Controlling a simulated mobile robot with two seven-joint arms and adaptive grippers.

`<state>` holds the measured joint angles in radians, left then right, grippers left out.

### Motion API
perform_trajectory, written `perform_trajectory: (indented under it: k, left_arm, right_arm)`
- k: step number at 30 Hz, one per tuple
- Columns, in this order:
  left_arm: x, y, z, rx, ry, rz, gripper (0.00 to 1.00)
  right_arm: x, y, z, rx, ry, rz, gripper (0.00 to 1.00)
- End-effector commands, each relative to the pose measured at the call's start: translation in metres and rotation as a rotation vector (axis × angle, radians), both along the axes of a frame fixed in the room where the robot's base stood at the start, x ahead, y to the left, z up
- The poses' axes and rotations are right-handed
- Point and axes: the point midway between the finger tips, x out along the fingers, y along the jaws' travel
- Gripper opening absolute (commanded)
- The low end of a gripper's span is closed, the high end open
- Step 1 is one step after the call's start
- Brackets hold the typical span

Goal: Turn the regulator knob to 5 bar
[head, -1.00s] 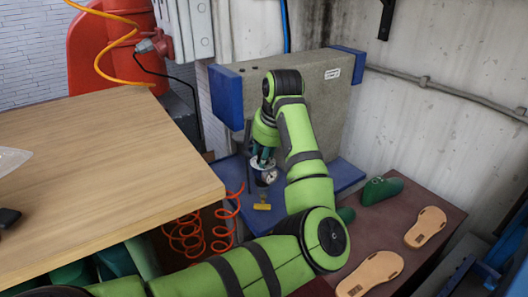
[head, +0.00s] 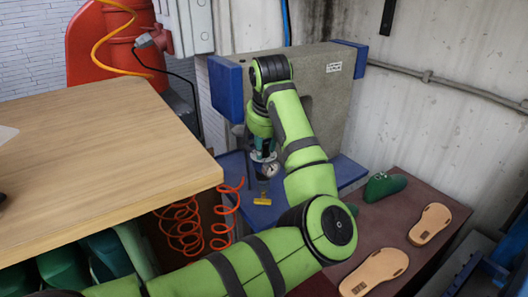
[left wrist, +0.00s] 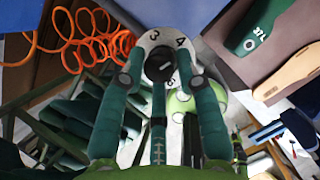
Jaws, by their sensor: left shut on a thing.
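The regulator stands at the blue base of the grey press, with a small round gauge (head: 270,170) and a yellow part (head: 262,202) below it. My right gripper is out of view.
A wooden table (head: 90,150) is on the left. An orange coiled hose (head: 185,225) hangs beside the regulator. The grey press (head: 325,110) stands behind my arm. Tan soles (head: 430,224) and a green last (head: 384,186) lie on a dark red surface at right.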

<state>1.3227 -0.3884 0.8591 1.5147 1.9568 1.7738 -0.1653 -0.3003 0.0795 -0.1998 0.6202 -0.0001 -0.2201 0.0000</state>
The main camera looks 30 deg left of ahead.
Motion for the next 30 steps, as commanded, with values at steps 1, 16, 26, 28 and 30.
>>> perform_trajectory:
  k: [1,16,26,28,30]
  left_arm:
    - [0.003,0.003,0.002,0.013,-0.026,-0.045,0.01]
    - [0.002,0.005,0.003,0.015,-0.023,-0.498,0.01]
    - [0.002,0.005,0.005,0.016,-0.021,-0.69,0.01]
    - [0.002,0.005,0.005,0.015,-0.02,-0.713,0.01]
    - [0.002,0.005,0.006,0.016,-0.02,-0.731,0.01]
  right_arm:
    - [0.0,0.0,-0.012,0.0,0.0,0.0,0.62]
    - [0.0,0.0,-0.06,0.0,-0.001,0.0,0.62]
    - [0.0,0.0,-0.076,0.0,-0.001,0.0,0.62]
    - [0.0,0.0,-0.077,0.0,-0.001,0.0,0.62]
    - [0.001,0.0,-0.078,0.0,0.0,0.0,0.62]
